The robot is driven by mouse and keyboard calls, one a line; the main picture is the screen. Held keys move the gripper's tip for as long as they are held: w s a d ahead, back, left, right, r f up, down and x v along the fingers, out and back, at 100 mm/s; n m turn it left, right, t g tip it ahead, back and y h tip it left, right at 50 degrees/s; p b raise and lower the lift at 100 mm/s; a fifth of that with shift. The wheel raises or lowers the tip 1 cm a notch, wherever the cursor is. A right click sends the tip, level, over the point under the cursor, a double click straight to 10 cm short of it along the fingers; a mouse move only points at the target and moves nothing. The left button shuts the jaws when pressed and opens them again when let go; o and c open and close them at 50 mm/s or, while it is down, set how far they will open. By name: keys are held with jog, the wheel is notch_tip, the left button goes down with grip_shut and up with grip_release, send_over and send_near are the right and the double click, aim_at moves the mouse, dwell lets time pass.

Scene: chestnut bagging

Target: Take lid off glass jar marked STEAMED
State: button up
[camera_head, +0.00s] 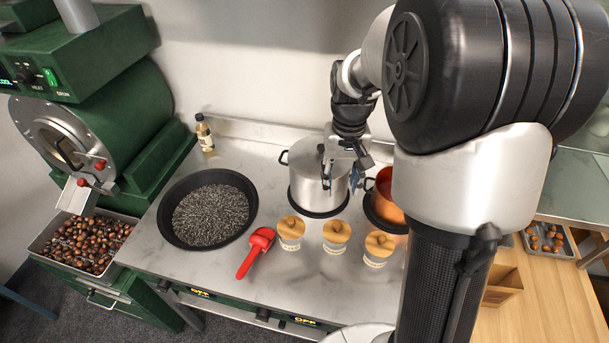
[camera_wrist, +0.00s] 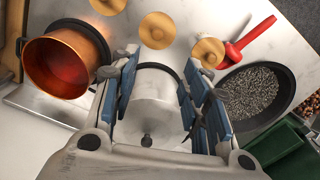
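Three glass jars with round wooden lids stand in a row at the counter's front: a left jar (camera_head: 291,243), a middle jar (camera_head: 335,247) and a right jar (camera_head: 375,261). Each has a label too small to read, so I cannot tell which says STEAMED. In the wrist view their lids show at the top, the left jar's lid (camera_wrist: 208,52), the middle one's (camera_wrist: 157,30) and the right one's (camera_wrist: 108,5). My gripper (camera_head: 342,165) is open and empty above the steel pot, behind the jars; its spread fingers (camera_wrist: 155,95) also show in the wrist view.
The steel pot (camera_head: 309,190) and a copper pot (camera_head: 385,205) stand behind the jars. A red scoop (camera_head: 256,252) lies left of them, beside a black pan (camera_head: 167,230) of dark pellets. A small bottle (camera_head: 204,133) stands at the back. Chestnuts fill a tray (camera_head: 47,238) at far left.

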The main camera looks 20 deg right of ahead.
aim_at(338, 224)
jog(key=f+b, duration=0.1)
jog(key=f, duration=0.5)
jog(key=f+b, duration=0.2)
jog(key=f, duration=0.3)
jog(key=f+b, duration=0.1)
jog(key=f, duration=0.5)
jog(key=shift+s+d+f+b, duration=0.2)
jog(key=shift+d+f+b, duration=0.05)
jog(key=shift+f+b, duration=0.1)
jog(key=shift+r, duration=0.1)
jog(key=shift+c, duration=0.4)
grip_shut()
